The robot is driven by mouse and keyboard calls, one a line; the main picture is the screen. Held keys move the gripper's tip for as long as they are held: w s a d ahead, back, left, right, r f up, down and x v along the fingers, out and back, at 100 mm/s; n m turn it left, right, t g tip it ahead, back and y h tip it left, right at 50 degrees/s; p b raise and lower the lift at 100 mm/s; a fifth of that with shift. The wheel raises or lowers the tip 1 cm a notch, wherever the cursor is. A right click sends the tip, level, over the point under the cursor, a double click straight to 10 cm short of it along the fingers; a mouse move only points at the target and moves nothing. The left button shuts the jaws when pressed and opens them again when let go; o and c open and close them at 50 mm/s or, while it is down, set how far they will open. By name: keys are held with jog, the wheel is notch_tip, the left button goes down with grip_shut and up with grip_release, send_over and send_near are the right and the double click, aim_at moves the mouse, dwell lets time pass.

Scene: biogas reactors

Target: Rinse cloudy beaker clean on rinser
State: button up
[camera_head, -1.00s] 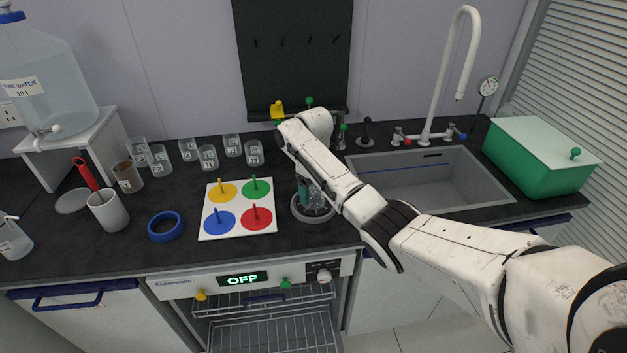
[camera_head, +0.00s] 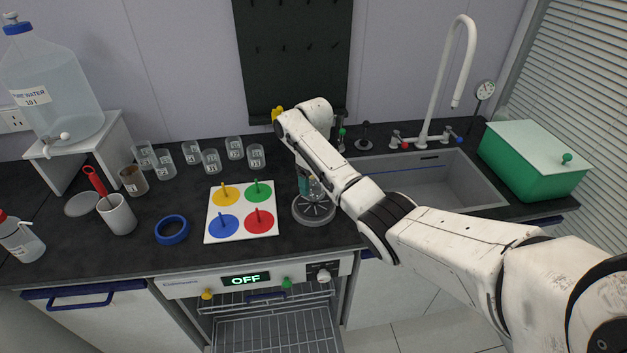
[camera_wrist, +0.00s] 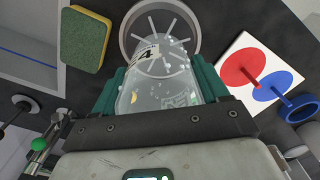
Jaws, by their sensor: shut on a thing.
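My gripper (camera_head: 307,186) is shut on a clear glass beaker (camera_head: 316,189) above the round grey rinser (camera_head: 314,217) on the counter. In the wrist view the teal fingers of my gripper (camera_wrist: 163,88) clasp the beaker (camera_wrist: 150,95) from both sides. It carries a label reading 4 and has pale specks or drops on its wall. Its far end overlaps the spoked rinser (camera_wrist: 126,42). I cannot tell whether it touches the rinser, or how cloudy the glass is.
A white board with coloured discs (camera_head: 213,232) lies left of the rinser. Several labelled beakers (camera_head: 210,162) stand behind it, with a brownish one (camera_head: 133,180) at left. The sink (camera_head: 430,185) and green box (camera_head: 535,165) are at right. A sponge (camera_wrist: 88,40) lies near the rinser.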

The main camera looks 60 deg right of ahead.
jog(key=shift+r+p, duration=0.75)
jog(key=shift+r, duration=1.15)
